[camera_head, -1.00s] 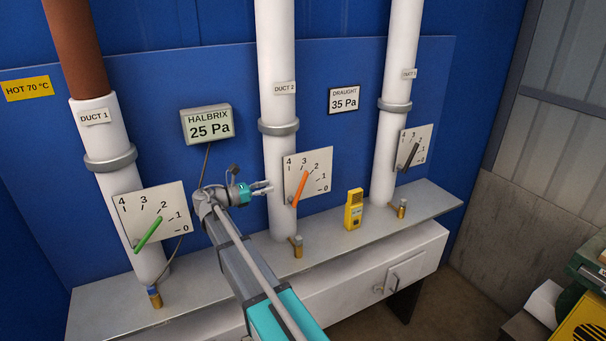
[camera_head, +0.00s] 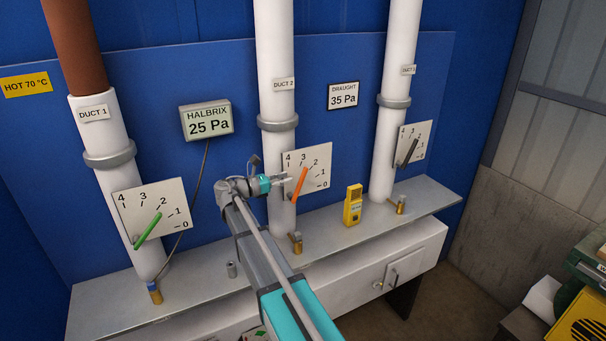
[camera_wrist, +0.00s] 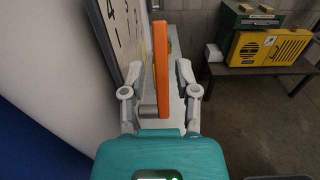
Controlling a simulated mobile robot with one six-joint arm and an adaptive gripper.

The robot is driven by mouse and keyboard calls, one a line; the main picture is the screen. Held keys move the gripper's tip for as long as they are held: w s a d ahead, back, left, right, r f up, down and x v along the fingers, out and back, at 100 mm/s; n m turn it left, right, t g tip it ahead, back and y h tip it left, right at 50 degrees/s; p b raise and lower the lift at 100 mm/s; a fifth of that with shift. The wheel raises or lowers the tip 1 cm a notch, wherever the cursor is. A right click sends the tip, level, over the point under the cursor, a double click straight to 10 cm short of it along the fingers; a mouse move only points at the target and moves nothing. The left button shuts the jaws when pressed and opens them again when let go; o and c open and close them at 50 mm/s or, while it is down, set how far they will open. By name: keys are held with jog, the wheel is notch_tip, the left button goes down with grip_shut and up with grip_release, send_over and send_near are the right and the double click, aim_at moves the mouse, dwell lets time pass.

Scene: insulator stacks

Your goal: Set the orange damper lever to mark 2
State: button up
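The orange lever (camera_head: 300,184) sits on the white dial plate (camera_head: 319,178) of duct 2. It leans up and right, pointing between marks 3 and 2. In the wrist view the orange lever (camera_wrist: 161,70) stands upright in the picture, between the two fingers of my gripper (camera_wrist: 159,70). The fingers are apart, with a visible gap on each side of the lever. In the head view my gripper (camera_head: 287,180) is at the left edge of the plate, by the lever. The wrist view shows only part of the plate's numbers.
A green lever (camera_head: 147,228) is on duct 1 and a dark lever (camera_head: 406,151) on duct 3. A yellow handheld meter (camera_head: 353,206) and brass fittings stand on the shelf (camera_head: 330,226). A display (camera_head: 206,121) reads 25 Pa; a sign (camera_head: 343,97) reads 35 Pa.

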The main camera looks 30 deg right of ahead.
aim_at(303, 173)
jog(key=shift+w+d, duration=0.1)
jog(key=shift+d, duration=3.5)
grip_shut()
